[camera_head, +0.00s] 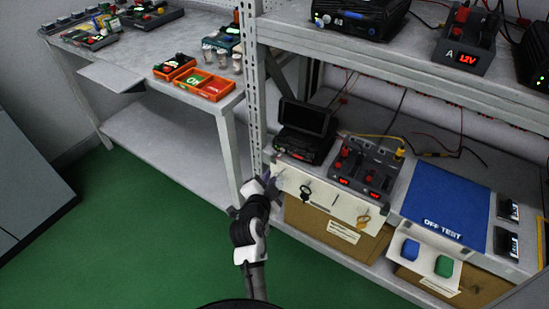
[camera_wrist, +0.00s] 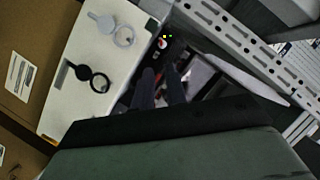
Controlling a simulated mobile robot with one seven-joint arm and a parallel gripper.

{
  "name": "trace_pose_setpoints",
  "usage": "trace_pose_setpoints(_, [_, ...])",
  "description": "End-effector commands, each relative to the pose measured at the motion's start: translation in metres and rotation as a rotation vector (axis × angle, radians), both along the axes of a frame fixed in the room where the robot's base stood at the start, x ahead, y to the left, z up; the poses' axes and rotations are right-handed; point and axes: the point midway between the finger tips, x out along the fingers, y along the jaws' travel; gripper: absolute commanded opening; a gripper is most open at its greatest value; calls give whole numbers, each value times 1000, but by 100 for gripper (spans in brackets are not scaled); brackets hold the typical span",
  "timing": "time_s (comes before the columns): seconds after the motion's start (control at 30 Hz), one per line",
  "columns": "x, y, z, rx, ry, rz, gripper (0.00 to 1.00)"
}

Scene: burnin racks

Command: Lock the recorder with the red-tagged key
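The recorder (camera_head: 304,130) is a black device with a raised screen, standing at the left end of the lower rack shelf. In the wrist view a dark face with small green lights and a small red-and-white spot (camera_wrist: 163,44) lies just beyond my fingertips; I cannot tell whether this is the red-tagged key. A pale key board (camera_head: 325,195) hangs on the shelf front with a black-tagged key (camera_head: 305,192) and a yellow-tagged key (camera_head: 363,220). A grey-tagged key (camera_wrist: 103,22) hangs there too. My gripper (camera_wrist: 161,78) has its fingers slightly apart, with nothing visible between them.
The perforated rack post (camera_wrist: 235,30) is close to the right of my gripper in the wrist view. A device with red displays (camera_head: 365,170) and a blue mat (camera_head: 445,207) share the shelf. A workbench with orange trays (camera_head: 205,85) is at left. The green floor is clear.

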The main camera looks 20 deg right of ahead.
Motion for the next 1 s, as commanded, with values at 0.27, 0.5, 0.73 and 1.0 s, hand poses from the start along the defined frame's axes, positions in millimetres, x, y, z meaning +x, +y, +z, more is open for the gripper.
trace_pose_setpoints(0.27, [48, -29, -12, 2, -2, 1, 14])
trace_pose_setpoints(0.5, [81, -50, -24, 1, -3, 2, 14])
trace_pose_setpoints(0.73, [95, -59, -29, -1, -3, 4, 14])
trace_pose_setpoints(1.0, [97, -60, -31, -1, -3, 4, 14])
